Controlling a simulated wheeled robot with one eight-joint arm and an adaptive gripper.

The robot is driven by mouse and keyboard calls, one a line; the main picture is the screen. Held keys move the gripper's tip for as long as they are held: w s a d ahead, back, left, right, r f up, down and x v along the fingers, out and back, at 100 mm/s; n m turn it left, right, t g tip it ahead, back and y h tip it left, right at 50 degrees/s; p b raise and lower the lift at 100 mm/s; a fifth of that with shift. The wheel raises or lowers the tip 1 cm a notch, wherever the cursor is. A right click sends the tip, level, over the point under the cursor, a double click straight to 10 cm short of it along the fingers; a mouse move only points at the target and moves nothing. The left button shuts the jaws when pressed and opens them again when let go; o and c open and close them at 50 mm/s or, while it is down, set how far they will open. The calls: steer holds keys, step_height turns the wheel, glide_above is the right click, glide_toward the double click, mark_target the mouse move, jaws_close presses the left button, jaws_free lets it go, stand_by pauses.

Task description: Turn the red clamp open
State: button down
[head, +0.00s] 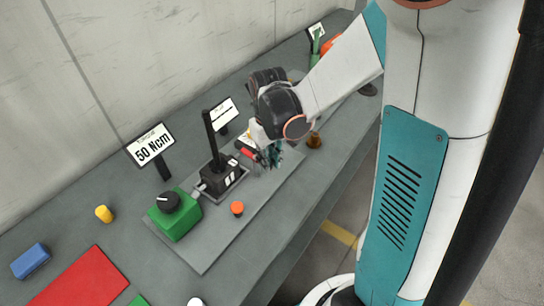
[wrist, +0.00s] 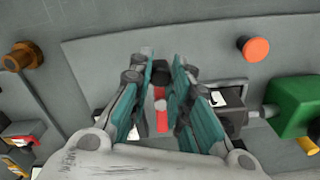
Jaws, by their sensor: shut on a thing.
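The red clamp (head: 247,153) shows as a small red piece at my gripper, on the grey plate right of a black lever unit. In the wrist view the red clamp (wrist: 162,121) is a narrow red and pale strip between my fingers, with a dark round end between the fingertips. My gripper (head: 271,156) reaches down over it, and its teal fingers (wrist: 160,80) stand on both sides of it, shut on it. The fingers and wrist hide much of the clamp, so its exact turn angle cannot be told.
A black lever unit (head: 220,175) and a green box (head: 175,217) with a black knob stand close left of my gripper. An orange button (head: 237,208) is in front, a brown knob (head: 314,140) to the right. Signs stand behind.

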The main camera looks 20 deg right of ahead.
steer(key=shift+a+m+b, duration=0.15)
steer(key=shift+a+m, duration=0.45)
steer(key=shift+m, duration=0.7)
steer(key=shift+a+m+b, duration=0.2)
steer(key=shift+a+m, duration=0.4)
steer(key=shift+m, duration=0.7)
steer(key=shift+a+m+b, duration=0.15)
steer(key=shift+a+m, duration=0.45)
steer(key=shift+m, duration=0.7)
steer(key=c, duration=1.5)
jaws_free()
steer(key=shift+o, duration=0.2)
steer(key=shift+r, duration=0.1)
step_height(320, 180, up, 12)
steer(key=shift+s, duration=0.15)
